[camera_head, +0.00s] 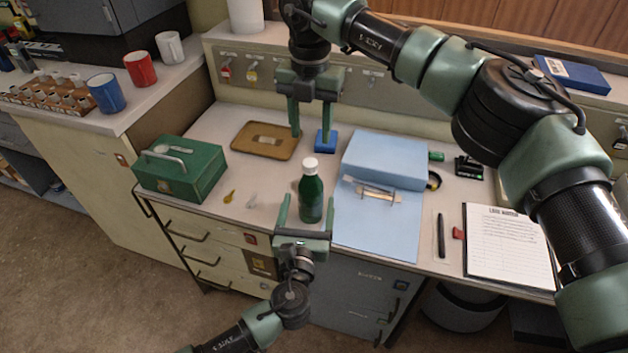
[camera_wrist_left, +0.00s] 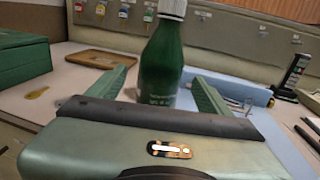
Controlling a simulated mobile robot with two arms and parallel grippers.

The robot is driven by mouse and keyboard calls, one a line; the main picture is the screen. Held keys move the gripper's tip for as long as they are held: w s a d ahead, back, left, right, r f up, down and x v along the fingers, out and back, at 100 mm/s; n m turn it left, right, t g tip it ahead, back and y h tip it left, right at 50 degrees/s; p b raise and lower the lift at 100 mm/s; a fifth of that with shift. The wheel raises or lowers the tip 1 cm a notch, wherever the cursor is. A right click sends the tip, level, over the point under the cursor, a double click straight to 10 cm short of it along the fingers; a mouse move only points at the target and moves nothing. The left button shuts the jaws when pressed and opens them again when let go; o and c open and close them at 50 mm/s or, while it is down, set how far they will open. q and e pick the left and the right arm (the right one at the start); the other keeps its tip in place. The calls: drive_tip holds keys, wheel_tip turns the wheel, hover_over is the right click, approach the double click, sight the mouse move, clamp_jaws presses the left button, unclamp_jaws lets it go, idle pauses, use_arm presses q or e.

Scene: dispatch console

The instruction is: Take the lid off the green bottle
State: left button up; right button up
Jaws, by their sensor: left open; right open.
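The green bottle (camera_head: 311,194) stands upright on the desk near its front edge. Its white lid (camera_head: 309,165) is on top; in the left wrist view the lid (camera_wrist_left: 172,8) is cut by the upper edge. My left gripper (camera_head: 306,205) is open, with its fingers on either side of the bottle's lower part. In the left wrist view the bottle (camera_wrist_left: 161,68) stands between the spread fingers, with room on both sides. My right gripper (camera_head: 311,132) is open and empty, pointing down behind the bottle, above the back of the desk by a small blue block (camera_head: 325,141).
A green cash box (camera_head: 180,170) stands left of the bottle, with small keys (camera_head: 229,197) between. A brown tray (camera_head: 265,126) lies behind. A blue binder (camera_head: 380,215), a pen (camera_head: 440,236) and a clipboard (camera_head: 506,245) lie to the right. Mugs (camera_head: 106,93) stand on the left counter.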

use_arm(q)
drive_tip(key=shift+w+d+r, duration=0.1)
drive_tip(key=shift+w+r, duration=0.25)
drive_tip(key=shift+w, duration=0.15)
drive_tip(key=w, duration=0.6)
drive_tip(key=shift+d, duration=0.35)
clamp_jaws()
